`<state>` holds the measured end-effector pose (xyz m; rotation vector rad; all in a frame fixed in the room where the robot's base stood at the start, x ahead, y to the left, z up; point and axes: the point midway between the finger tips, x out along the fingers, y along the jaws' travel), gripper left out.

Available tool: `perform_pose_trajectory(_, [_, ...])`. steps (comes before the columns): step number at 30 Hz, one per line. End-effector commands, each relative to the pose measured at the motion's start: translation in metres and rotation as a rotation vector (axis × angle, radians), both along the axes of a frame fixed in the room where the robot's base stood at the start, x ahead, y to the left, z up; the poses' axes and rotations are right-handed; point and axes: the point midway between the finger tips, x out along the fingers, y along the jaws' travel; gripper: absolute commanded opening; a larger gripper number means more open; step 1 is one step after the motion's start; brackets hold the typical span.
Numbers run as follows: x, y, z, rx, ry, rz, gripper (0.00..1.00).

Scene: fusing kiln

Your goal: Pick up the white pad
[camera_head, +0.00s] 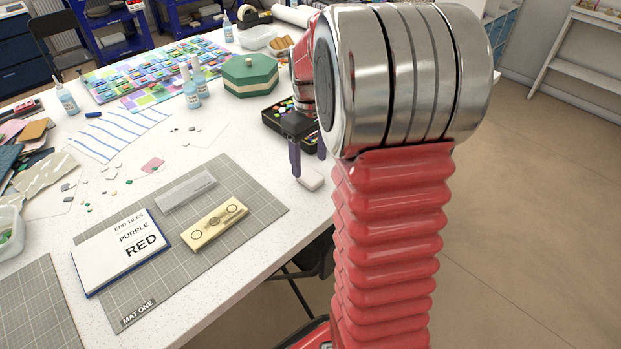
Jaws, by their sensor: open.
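A small white pad (311,180) lies on the white speckled table near its right edge. My gripper (308,166) points down just above and behind it in the picture, with its two dark fingers apart. No object shows between the fingers. I cannot tell whether the fingers touch the pad or how far above the table they are. My red arm and its large metal joint hide the area right of the gripper.
A black tray (272,121) of colourful pieces stands close behind my gripper. A green hexagonal box (249,75) is farther back. Left are a grey mat (262,205), a tan block (214,225), a clear ruler (186,190) and a notepad (110,262). Bare table surrounds the pad's left side.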

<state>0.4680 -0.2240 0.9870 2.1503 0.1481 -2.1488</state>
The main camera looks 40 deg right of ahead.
Motion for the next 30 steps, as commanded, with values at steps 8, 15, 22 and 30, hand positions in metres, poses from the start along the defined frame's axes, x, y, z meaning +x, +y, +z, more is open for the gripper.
perform_pose_trajectory(8, [-0.001, -0.001, -0.032, 0.002, 0.003, 0.0, 0.61])
perform_pose_trajectory(15, [-0.001, -0.001, -0.051, 0.001, 0.002, 0.001, 0.61])
perform_pose_trajectory(22, [-0.001, -0.001, -0.05, 0.001, 0.001, 0.001, 0.61])
perform_pose_trajectory(30, [0.0, -0.001, -0.05, 0.001, 0.001, 0.001, 0.61])
